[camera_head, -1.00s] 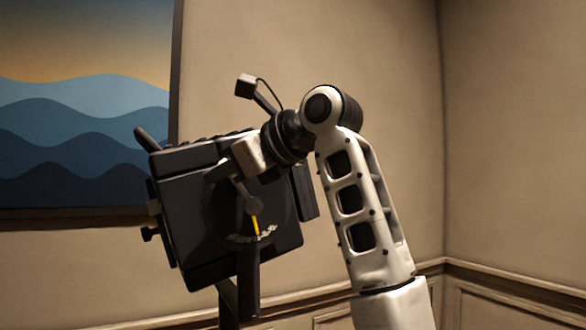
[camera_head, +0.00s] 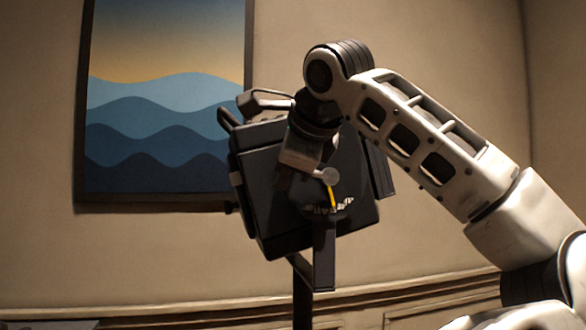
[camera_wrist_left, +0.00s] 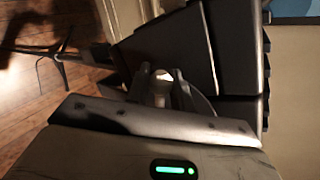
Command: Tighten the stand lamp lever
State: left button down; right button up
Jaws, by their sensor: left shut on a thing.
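The stand lamp (camera_head: 262,205) is a black box-shaped head on a dark pole, tilted in the middle of the head view. On its side is the lever, with a round grey hub (camera_head: 330,176), above a yellow mark (camera_head: 332,197) and pale scale marks. My left gripper (camera_head: 291,178) is at the lever, left of the hub, and shut on it. The lever's handle is mostly hidden by the gripper. In the left wrist view the gripper (camera_wrist_left: 164,92) has its fingers around a pale piece, against the black lamp head (camera_wrist_left: 235,48). My right gripper is not in view.
A wave picture (camera_head: 165,110) hangs on the beige wall (camera_head: 450,50) behind the lamp. The lamp's pole (camera_head: 302,305) runs down out of the head view. A wood floor (camera_wrist_left: 30,100) shows in the left wrist view.

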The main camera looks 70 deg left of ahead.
pick_arm(q)
jog(key=shift+f, duration=0.2)
dwell(0.4)
jog(key=c, duration=1.2)
grip_release()
jog(key=shift+c, duration=0.2)
jog(key=shift+d+r, duration=0.1)
jog(key=s+v, duration=0.1)
jog(key=v, duration=1.4)
jog(key=shift+w+d+r, duration=0.25)
jog(key=shift+w+d, duration=0.05)
jog(key=shift+a, duration=0.1)
